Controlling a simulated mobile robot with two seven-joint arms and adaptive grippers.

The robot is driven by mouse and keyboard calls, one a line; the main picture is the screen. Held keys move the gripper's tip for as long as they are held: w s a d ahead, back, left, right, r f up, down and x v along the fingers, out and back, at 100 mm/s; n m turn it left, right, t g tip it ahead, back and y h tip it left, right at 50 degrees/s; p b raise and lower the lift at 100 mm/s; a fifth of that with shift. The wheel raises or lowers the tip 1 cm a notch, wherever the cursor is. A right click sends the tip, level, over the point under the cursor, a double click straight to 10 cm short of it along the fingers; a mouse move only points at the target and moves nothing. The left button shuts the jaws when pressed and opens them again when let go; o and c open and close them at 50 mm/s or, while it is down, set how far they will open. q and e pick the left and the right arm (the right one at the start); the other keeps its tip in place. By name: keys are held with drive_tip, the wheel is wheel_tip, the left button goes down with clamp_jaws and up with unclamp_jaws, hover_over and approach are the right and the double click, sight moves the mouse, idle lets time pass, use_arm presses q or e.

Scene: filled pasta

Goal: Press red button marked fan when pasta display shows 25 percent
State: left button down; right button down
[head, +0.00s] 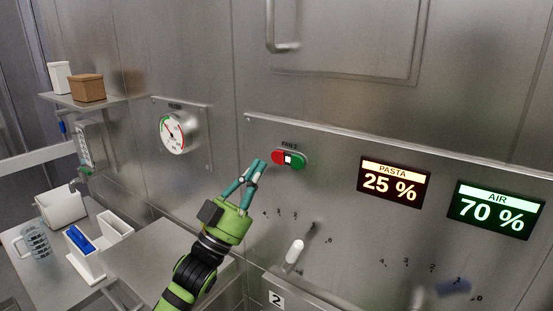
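The red button (278,156) is the left half of a small red and green switch on the steel panel, under a label that appears to read FAN 2. The green button (299,162) is on its right, with a white piece between them. The pasta display (390,183) reads 25 %. My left gripper (259,164) has its teal fingertips together, with nothing seen between them. The tips appear just left of and slightly below the red button; I cannot tell the exact gap. My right gripper is not in view.
The air display (495,209) reads 70 %. A round gauge (173,134) is on the wall at left. A white lever (294,252) sticks out below the switch. A door handle (282,46) is above. A side table holds a jug (37,243) and white containers.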

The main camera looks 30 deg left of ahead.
use_arm(q)
drive_tip(key=shift+w+d, duration=0.1)
drive_tip(key=shift+w, duration=1.15)
drive_tip(key=shift+w, duration=0.1)
idle(0.5)
drive_tip(key=shift+w, duration=0.35)
drive_tip(key=shift+w+b, duration=0.3)
drive_tip(key=shift+w, duration=0.05)
idle(0.5)
drive_tip(key=shift+s, duration=0.15)
idle(0.3)
drive_tip(key=shift+s, duration=0.65)
drive_tip(key=s+p, duration=0.1)
drive_tip(key=s, duration=0.4)
drive_tip(key=shift+a, duration=0.2)
